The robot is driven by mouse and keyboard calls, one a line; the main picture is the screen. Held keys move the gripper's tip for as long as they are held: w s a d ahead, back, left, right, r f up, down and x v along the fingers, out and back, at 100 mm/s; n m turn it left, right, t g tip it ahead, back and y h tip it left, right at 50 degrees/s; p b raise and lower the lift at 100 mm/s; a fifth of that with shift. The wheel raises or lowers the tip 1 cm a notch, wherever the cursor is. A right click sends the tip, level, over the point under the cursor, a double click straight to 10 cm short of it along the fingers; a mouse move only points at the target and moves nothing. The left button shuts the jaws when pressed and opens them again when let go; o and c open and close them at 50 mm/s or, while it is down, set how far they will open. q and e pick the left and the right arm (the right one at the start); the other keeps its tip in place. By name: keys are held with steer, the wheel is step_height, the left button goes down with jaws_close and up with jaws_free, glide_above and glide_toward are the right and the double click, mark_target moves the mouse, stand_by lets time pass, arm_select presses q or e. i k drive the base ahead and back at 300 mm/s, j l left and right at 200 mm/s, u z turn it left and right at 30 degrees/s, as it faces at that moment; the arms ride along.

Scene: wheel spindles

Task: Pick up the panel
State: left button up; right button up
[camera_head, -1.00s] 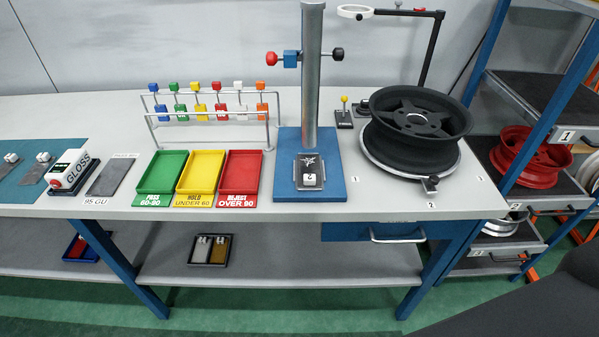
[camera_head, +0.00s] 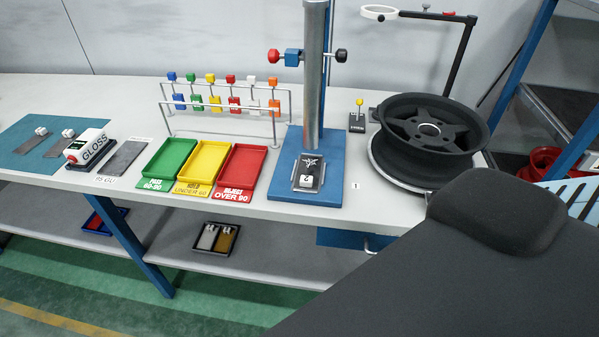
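Several flat plates could be the panel; I cannot tell which one is meant. A dark plate (camera_head: 309,166) with a white block and a mark lies on the blue base (camera_head: 331,165) of the column stand. Two grey plates with white blocks, a left one (camera_head: 32,143) and a right one (camera_head: 60,145), lie on the teal mat (camera_head: 20,165). A plain grey plate (camera_head: 124,158) lies by the 95 GU label. A silver plate (camera_head: 208,237) and a gold plate (camera_head: 226,240) are in a black tray on the lower shelf. Neither gripper shows.
Green (camera_head: 166,162), yellow (camera_head: 204,167) and red (camera_head: 241,172) trays sit mid-table before a rack of coloured tags (camera_head: 230,103). A black wheel (camera_head: 425,138) rests on a turntable at right. A large dark form fills the lower right. The gloss meter (camera_head: 88,147) stands left.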

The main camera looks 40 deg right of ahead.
mark_target(309, 169)
steer(key=k+l+u, duration=0.15)
steer(key=l, duration=0.3)
steer(key=k+l+u, duration=0.15)
steer(key=l, duration=0.25)
steer(key=k+l, duration=0.45)
steer(key=l, duration=0.2)
